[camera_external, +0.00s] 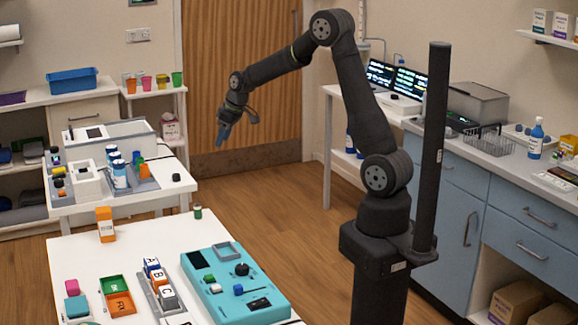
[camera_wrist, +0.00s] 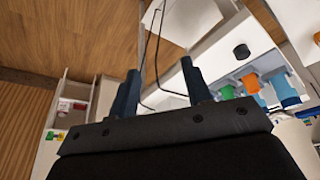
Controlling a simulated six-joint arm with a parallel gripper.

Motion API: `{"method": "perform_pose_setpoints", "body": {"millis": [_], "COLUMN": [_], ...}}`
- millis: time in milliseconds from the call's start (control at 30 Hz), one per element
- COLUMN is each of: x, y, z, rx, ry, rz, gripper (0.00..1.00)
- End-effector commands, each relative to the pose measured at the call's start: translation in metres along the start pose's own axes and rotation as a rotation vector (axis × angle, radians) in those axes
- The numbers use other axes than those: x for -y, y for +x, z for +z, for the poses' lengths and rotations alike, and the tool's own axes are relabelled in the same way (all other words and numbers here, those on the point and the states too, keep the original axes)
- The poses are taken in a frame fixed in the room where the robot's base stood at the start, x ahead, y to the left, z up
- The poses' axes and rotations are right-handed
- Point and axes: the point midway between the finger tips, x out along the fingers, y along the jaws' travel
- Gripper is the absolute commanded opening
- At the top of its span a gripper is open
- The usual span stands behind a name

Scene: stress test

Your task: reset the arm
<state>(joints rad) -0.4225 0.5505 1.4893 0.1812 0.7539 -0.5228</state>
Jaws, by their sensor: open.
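My arm rises from its dark base and bends over, reaching out to the left in the external view. My gripper (camera_external: 235,121) hangs in the air in front of the wooden door, above the floor and to the right of the white bench. Its blue fingers point downward. In the wrist view my gripper (camera_wrist: 160,88) shows two dark blue fingers spread apart with nothing between them. The gripper is open and empty and touches nothing that I can see.
A white table (camera_external: 130,250) in front holds a teal panel (camera_external: 236,285), an orange box (camera_external: 105,224) and lettered blocks (camera_external: 158,280). The white bench (camera_external: 150,200) behind it carries bottles and a white device. Blue cabinets (camera_external: 500,215) stand right. Open floor (camera_external: 262,205) lies below my gripper.

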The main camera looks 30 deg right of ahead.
Motion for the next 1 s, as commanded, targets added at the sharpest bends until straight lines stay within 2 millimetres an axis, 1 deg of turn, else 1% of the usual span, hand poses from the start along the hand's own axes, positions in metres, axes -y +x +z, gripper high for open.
{"method": "perform_pose_setpoints", "body": {"millis": [33,100,467,833,933,1000], "x": [-0.008,-0.019,-0.071,-0.121,-0.137,-0.150], "y": [0.003,0.007,0.024,0.038,0.043,0.047], "z": [0.007,0.016,0.064,0.116,0.126,0.120], "rx": [0.004,0.008,0.020,0.022,0.018,0.011], "ry": [0.026,0.062,0.246,0.442,0.501,0.531], "rz": [0.011,0.027,0.109,0.190,0.213,0.225], "gripper": [0.45,0.45,0.45,0.45,0.45,0.45]}}
